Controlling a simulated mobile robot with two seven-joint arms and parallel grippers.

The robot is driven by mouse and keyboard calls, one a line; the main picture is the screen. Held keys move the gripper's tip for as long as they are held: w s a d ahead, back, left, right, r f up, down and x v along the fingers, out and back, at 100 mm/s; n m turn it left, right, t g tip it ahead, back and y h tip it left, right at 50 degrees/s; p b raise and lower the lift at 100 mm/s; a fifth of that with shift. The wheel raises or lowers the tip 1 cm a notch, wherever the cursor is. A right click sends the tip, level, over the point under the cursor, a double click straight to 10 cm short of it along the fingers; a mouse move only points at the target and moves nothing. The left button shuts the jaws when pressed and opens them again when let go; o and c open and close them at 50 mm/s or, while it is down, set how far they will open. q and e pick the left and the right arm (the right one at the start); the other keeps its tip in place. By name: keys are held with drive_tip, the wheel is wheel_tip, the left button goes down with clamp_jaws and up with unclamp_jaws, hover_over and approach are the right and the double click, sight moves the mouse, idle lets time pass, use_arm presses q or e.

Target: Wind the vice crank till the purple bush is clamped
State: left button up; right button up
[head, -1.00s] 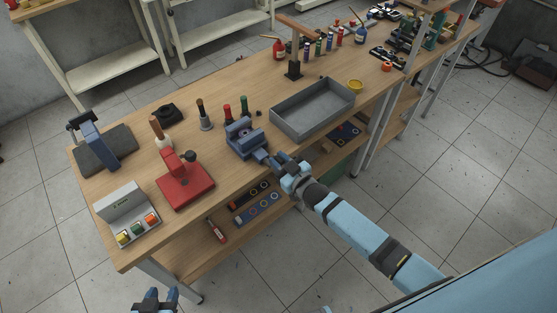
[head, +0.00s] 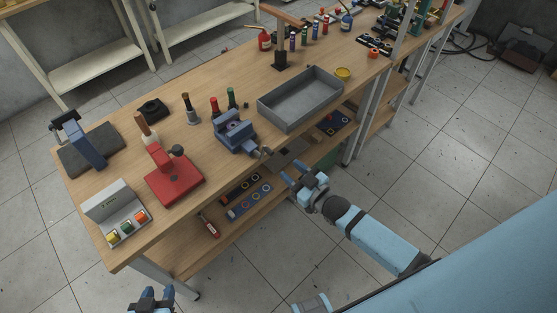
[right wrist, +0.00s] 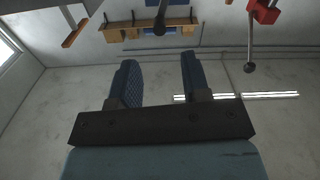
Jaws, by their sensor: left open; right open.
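The blue vice (head: 236,138) stands at the front edge of the wooden bench in the head view. A small purple ring, seemingly the purple bush (head: 233,126), shows between its jaws; whether the jaws touch it is too small to tell. The vice crank (head: 263,153) sticks out toward the bench's front edge. My right gripper (head: 285,168) is open and empty, just in front of the crank and apart from it. In the right wrist view a dark rod with a rounded end (right wrist: 160,24) lies beyond the open fingers (right wrist: 157,80). My left gripper (head: 150,296) is open at the bottom left, away from the bench.
A red lever press (head: 174,178) and a box with coloured buttons (head: 118,217) stand left of the vice. A grey tray (head: 300,98) is close on its right. Several coloured bottles stand behind. A lower shelf (head: 190,250) lies below the bench top.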

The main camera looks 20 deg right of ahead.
drive_tip(key=v, duration=0.4)
idle(0.4)
